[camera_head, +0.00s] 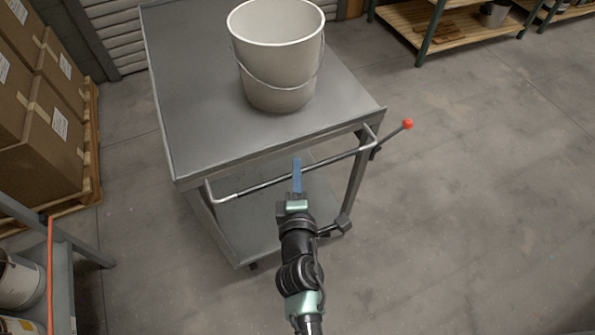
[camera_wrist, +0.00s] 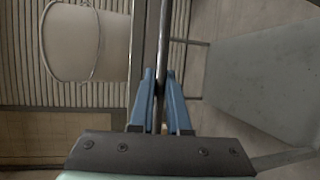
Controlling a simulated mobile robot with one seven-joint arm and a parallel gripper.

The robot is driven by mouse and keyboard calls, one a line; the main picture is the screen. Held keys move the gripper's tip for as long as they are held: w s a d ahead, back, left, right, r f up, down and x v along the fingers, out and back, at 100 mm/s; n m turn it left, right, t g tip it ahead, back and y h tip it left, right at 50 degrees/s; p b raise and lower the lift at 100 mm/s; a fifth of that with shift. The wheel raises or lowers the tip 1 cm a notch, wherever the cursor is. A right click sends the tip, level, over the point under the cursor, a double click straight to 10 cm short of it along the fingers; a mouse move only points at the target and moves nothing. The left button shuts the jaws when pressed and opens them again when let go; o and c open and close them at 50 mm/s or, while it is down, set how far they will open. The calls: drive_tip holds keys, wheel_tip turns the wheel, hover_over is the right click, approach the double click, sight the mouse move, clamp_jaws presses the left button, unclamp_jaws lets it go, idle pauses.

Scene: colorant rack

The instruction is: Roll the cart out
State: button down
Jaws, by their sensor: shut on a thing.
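The grey metal cart (camera_head: 195,105) stands in front of me, with a flat top and a lower shelf. Its bar handle (camera_head: 338,160) runs along the near side. My gripper (camera_head: 297,165) is at the middle of this handle, with its blue fingers shut on the bar. In the wrist view the handle (camera_wrist: 166,40) passes between the fingertips (camera_wrist: 160,76). A lever with a red knob (camera_head: 408,124) sticks out at the handle's right end. A pale bucket (camera_head: 275,70) with a wire bail stands upright on the cart top; it also shows in the wrist view (camera_wrist: 85,42).
Boxes (camera_head: 50,130) on a wooden pallet stand close to the cart's left. A grey shelf (camera_head: 62,280) with cans is at the lower left. A ribbed wall (camera_head: 118,35) is behind the cart. A wooden-decked rack (camera_head: 455,30) is at the back right. Floor on the right is clear.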

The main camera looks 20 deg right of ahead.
drive_tip(key=shift+d+f, duration=0.1)
drive_tip(key=c, duration=0.9)
unclamp_jaws()
drive_tip(key=shift+b+v, duration=1.05)
drive_tip(key=shift+v, duration=5.45)
drive_tip(key=shift+w, duration=0.1)
